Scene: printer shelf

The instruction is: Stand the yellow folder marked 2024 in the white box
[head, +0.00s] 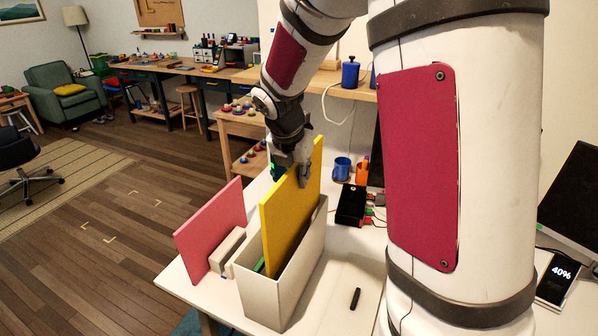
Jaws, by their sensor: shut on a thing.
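The yellow folder (285,216) is upright, and its lower part is inside the white box (262,302), hidden by the box walls. I cannot see a 2024 mark on it. My gripper (303,176) is shut on the folder's upper part, above the box's far end. I cannot tell whether the folder touches the box floor. The box stands open-topped on the white table. A green edge (259,265) shows inside the box, left of the yellow folder.
A pink folder (211,229) stands left of the box, against a pale block-like holder (227,250). A black marker (355,298) lies right of the box. A phone (558,281) is far right.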

